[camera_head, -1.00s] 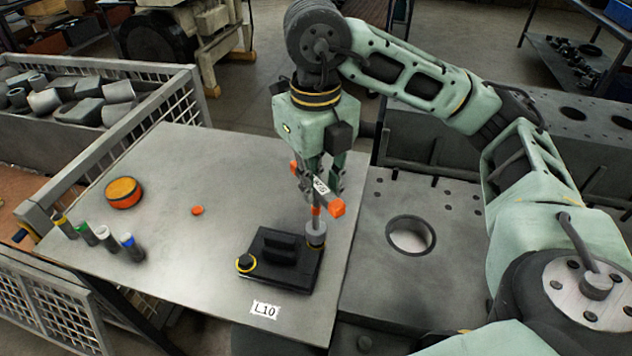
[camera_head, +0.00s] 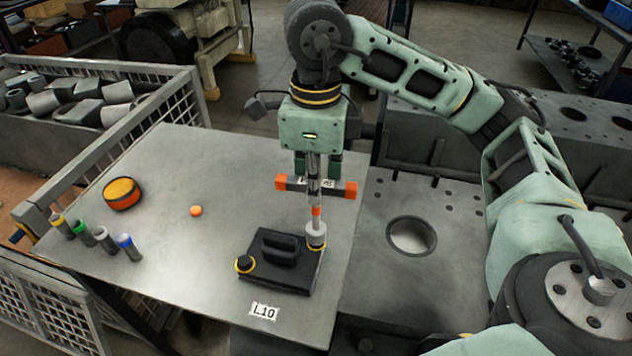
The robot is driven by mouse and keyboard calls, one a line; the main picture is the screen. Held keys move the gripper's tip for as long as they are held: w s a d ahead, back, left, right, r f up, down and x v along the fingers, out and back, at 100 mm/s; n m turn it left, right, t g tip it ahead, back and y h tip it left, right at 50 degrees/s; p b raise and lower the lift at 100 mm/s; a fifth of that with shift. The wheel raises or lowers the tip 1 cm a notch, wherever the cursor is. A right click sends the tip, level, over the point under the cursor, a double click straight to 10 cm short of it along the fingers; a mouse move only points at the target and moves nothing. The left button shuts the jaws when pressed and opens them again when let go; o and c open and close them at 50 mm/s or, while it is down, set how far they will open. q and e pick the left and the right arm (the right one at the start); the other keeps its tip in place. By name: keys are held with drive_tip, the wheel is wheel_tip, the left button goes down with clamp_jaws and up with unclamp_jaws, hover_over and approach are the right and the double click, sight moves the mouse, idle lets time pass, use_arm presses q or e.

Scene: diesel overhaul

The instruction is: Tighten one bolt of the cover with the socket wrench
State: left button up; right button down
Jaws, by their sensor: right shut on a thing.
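The black cover (camera_head: 275,272) with a raised handle lies on the grey table near its front right. A yellow-ringed bolt (camera_head: 245,264) is at its left corner. The socket wrench (camera_head: 316,213) stands upright, its grey socket over the bolt place at the cover's right corner, where a yellow ring shows at the base. The bolt inside is hidden. Its crossbar with orange ends lies left to right in the picture. My right gripper (camera_head: 318,172) is shut on the wrench at the crossbar, above the cover. My left gripper is not in view.
An orange-topped round tin (camera_head: 122,193), a small orange ball-like piece (camera_head: 196,211) and several colour-banded sockets (camera_head: 103,238) stand on the left of the table (camera_head: 190,290). A label L10 (camera_head: 263,311) lies in front of the cover. A metal block with a round hole (camera_head: 375,285) is at right.

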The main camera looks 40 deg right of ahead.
drive_tip(key=n, duration=1.1)
drive_tip(key=shift+b, duration=0.4)
drive_tip(key=n, duration=1.2)
drive_tip(key=shift+f+b, duration=0.1)
drive_tip(key=shift+b, duration=0.25)
